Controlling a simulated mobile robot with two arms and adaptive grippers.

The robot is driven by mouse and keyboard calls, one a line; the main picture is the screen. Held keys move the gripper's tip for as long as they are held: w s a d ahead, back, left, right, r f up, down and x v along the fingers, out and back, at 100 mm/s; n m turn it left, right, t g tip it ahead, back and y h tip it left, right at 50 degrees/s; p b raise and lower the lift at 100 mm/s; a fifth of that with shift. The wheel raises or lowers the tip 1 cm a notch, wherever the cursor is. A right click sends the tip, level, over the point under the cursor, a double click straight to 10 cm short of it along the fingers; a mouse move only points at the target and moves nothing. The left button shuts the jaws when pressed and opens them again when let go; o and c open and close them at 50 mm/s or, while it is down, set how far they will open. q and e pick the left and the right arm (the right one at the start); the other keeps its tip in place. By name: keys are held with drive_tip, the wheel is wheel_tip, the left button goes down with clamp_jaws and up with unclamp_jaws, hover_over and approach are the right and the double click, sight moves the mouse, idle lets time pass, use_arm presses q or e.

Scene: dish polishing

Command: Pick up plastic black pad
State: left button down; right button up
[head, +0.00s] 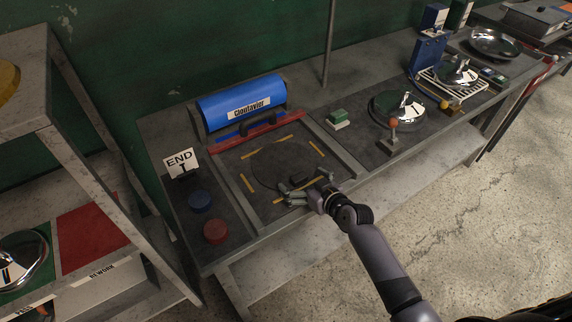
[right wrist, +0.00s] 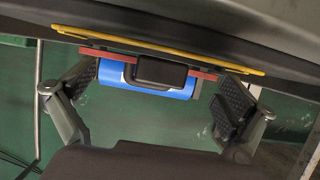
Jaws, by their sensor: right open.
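In the right wrist view, the black block (right wrist: 160,73) shows between the two spread fingers, in front of the blue cylinder (right wrist: 115,75). My left gripper is not in view.
A lever (head: 392,135) and polished dish (head: 398,105) are right.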

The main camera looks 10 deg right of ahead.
drive_tip(key=shift+w+f, duration=0.1)
drive_tip(key=shift+w, duration=0.05)
drive_tip(key=shift+c, duration=0.6)
drive_tip(key=c, duration=2.1)
